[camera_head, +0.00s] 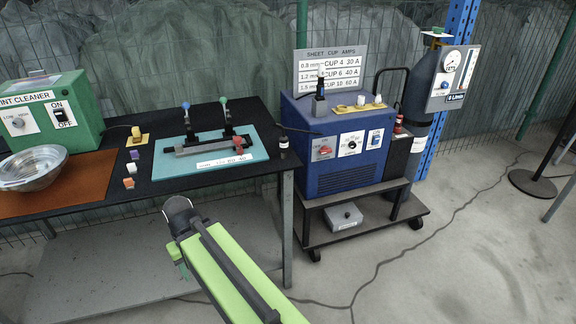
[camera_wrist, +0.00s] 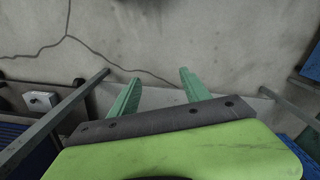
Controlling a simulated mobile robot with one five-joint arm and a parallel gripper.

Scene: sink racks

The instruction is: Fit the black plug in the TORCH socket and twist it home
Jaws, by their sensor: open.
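My gripper (camera_wrist: 160,75) is open and empty in the wrist view, with its two green fingers spread over bare floor. In the head view my arm reaches forward beside the table's front edge, and the gripper is mostly hidden by it. The blue welder (camera_head: 340,180) stands on a cart to the right, apart from my gripper. Its front has a red knob, a dial and a switch; I cannot read which socket is TORCH. A small black upright piece (camera_head: 320,98) stands on the welder's top left; I cannot tell whether it is the black plug.
The black table (camera_head: 110,198) holds a teal mat (camera_head: 163,168) with a two-lever fixture, a metal bowl (camera_head: 33,167) and a green cleaner unit (camera_head: 55,110). A small dark bottle-like item (camera_head: 283,146) is at its right edge. A gas cylinder stands behind the welder. Floor at right is mostly clear, with cables.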

